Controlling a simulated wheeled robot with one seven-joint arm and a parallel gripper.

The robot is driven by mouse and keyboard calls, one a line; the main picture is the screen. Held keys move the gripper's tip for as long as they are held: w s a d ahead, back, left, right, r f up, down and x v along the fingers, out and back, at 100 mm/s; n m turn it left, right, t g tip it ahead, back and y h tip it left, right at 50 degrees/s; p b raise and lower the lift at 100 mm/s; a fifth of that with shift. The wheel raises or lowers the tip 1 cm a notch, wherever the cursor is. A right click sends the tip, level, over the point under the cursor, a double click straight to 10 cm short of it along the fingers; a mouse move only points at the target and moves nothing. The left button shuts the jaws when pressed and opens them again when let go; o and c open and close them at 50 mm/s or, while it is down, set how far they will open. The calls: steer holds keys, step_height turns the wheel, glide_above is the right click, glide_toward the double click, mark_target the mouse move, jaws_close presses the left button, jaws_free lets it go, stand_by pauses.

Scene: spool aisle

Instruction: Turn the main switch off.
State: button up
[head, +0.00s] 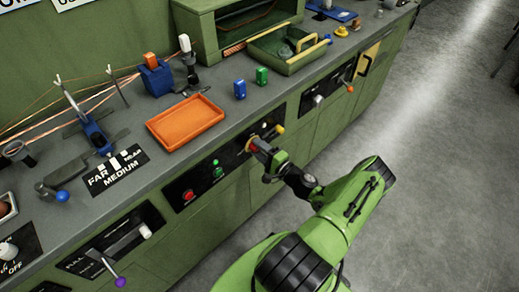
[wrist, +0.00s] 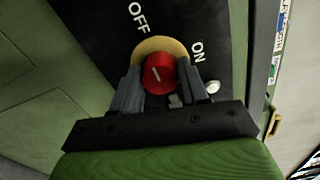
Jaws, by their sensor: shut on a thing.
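The main switch is a red knob (wrist: 158,74) on a yellow round plate (wrist: 153,45), set in a black panel lettered OFF and ON. In the wrist view, my gripper (wrist: 159,80) has one finger on each side of the knob and is shut on it. In the head view my gripper (head: 258,148) reaches the cabinet front and mostly hides the knob; part of the yellow plate (head: 250,145) shows.
A red button (head: 189,195) and a green one (head: 215,172) sit left on the same front, and a yellow knob (head: 279,129) sits just right of my gripper. An orange tray (head: 186,122) and blue and green blocks stand on the bench above. The floor at right is clear.

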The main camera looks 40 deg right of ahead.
stand_by(0.3)
steer(key=o, duration=1.1)
steer(key=shift+c, duration=0.2)
steer(key=s+p, duration=0.2)
steer(key=s, duration=1.3)
steer(key=shift+s+d, duration=0.2)
steer(key=shift+s, duration=0.2)
